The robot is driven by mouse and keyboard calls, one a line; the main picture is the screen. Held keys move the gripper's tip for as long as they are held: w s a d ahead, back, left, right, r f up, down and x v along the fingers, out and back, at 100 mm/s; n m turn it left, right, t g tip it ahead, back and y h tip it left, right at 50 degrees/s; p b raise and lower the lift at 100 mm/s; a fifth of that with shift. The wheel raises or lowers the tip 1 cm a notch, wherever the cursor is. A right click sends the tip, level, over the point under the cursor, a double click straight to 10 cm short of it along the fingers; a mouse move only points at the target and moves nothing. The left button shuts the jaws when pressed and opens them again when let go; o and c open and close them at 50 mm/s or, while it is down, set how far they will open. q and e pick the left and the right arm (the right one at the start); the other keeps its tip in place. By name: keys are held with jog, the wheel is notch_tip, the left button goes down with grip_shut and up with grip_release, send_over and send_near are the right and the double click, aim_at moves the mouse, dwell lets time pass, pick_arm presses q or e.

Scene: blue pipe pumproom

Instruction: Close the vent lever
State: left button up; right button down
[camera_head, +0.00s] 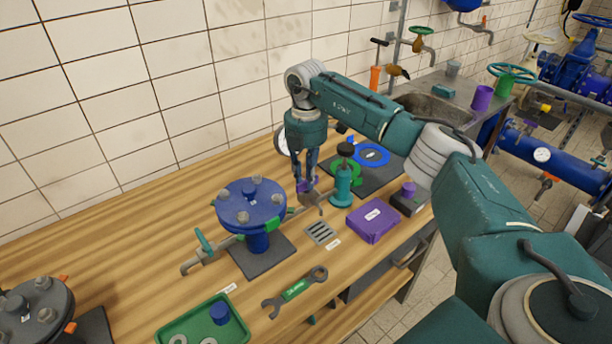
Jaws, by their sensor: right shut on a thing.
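My right gripper (305,181) points down over the workbench, shut on a small purple lever (303,187) by the grey pipe to the right of the blue flanged vessel (251,207). The fingers hide much of this lever, so its exact angle is unclear. A teal lever (203,240) stands tilted on the grey pipe to the left of the same vessel. I cannot read which lever is labelled as the vent. My left gripper is not in view.
A teal pump-like fitting (342,185) with a black knob stands close right of my gripper. A purple box (373,222), a drain grate (321,233), a wrench (295,292) and a green tray (206,325) lie in front. The bench's back left is clear.

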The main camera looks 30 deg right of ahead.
jog(key=shift+w+r, duration=0.1)
jog(key=shift+r, duration=0.05)
dwell(0.3)
jog(key=c, duration=1.7)
grip_release()
jog(key=shift+o, duration=0.2)
notch_tip(320, 180, up, 12)
